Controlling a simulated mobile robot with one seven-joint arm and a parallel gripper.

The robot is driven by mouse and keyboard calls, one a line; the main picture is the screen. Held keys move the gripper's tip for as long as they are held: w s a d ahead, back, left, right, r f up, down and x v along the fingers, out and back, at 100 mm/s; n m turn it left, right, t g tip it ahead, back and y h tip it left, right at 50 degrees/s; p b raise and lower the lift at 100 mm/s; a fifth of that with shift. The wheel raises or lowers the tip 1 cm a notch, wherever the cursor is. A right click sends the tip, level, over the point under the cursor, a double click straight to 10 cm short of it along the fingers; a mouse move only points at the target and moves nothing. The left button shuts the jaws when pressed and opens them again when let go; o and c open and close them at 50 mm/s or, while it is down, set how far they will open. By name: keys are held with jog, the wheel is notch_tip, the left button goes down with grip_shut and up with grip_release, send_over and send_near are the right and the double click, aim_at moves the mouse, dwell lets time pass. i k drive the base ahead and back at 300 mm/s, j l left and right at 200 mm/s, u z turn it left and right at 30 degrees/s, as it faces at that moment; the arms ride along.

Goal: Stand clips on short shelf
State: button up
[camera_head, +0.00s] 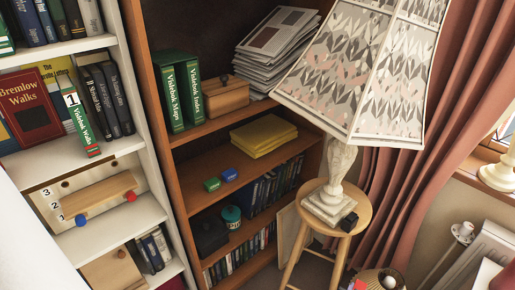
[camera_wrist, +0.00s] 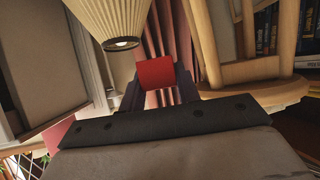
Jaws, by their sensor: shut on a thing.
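My gripper (camera_wrist: 158,84) is shut on a small red block-like box (camera_wrist: 155,73), seen between the two dark fingers in the wrist view. No label shows on it. In the head view a small green box (camera_head: 212,184) and a small blue box (camera_head: 229,175) lie side by side on a middle shelf (camera_head: 190,200) of the brown bookcase. They look like small boxes of clips, but I cannot read them. A red patch (camera_head: 359,285) shows at the bottom edge of the head view; I cannot tell if it is the held box.
Yellow folders (camera_head: 263,135) lie behind the small boxes. A round stool (camera_head: 350,212) with a large lamp (camera_head: 360,70) stands right of the bookcase. A wicker basket (camera_head: 383,282) is at the bottom. A white bookcase (camera_head: 125,160) stands left. The shelf has bare wood around the boxes.

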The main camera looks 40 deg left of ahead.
aim_at(99, 192)
jog(key=l+u, duration=0.1)
jog(key=u, duration=0.25)
jog(key=k+u, duration=0.15)
jog(key=u, duration=0.55)
jog(key=k+l, duration=0.05)
